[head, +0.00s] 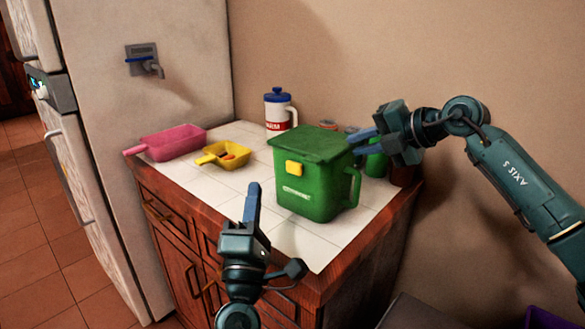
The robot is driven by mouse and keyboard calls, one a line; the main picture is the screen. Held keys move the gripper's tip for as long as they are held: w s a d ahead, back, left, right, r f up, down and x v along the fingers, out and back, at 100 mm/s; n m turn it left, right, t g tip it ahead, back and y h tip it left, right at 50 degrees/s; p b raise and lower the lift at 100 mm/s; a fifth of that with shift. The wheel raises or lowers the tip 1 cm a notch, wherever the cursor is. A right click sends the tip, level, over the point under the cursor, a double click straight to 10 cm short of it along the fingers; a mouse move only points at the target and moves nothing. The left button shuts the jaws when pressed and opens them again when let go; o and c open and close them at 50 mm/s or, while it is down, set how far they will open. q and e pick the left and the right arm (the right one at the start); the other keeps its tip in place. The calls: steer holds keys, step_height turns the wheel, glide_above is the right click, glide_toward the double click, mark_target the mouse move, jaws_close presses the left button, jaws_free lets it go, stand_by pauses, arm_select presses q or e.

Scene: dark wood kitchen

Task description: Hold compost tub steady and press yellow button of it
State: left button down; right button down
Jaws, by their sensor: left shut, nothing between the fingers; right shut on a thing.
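The green compost tub (322,196) stands upright on the white tiled counter, with its lid (310,143) closed. Its yellow button (294,168) is on the front face near the top left, and its handle (353,187) is on the right side. My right gripper (362,135) comes in from the right and is shut on the tub at its upper right edge; the exact contact is partly hidden. My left gripper (254,188) is shut and empty, fingers pointing up, in front of the tub and to the left of and below the button. It appears apart from the tub.
A pink scoop (172,143) and a yellow scoop (226,155) with small things in it lie left of the tub. A white jug with blue lid (279,112) stands behind. A green item (376,162) is behind the tub's right side. A fridge (150,100) borders the counter's left.

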mark_target(294, 168)
arm_select(q)
steer(key=w+d, duration=0.4)
steer(key=w, duration=0.2)
steer(key=shift+w, duration=0.15)
stand_by(2.0)
steer(key=shift+w+d+f, duration=0.15)
steer(key=shift+w+d, duration=0.1)
steer(key=shift+w, duration=0.15)
